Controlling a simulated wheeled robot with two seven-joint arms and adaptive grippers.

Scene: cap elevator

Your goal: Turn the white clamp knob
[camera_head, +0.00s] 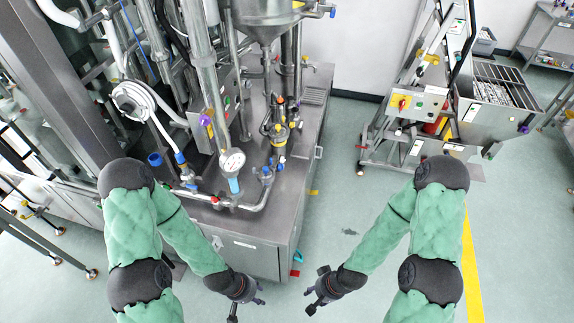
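I cannot make out a white clamp knob for certain; it is too small or hidden in this view. The cap elevator (428,110) stands at the upper right, a steel frame with a control box (417,103) carrying red, yellow and green buttons. My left gripper (248,307) is low in the middle of the picture, its fingers apart and empty. My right gripper (310,300) is just to its right, also with fingers apart and empty. Both hang over open floor, well short of the elevator.
A steel bin (497,118) sits at the elevator's right side. A yellow line (472,270) runs at right.

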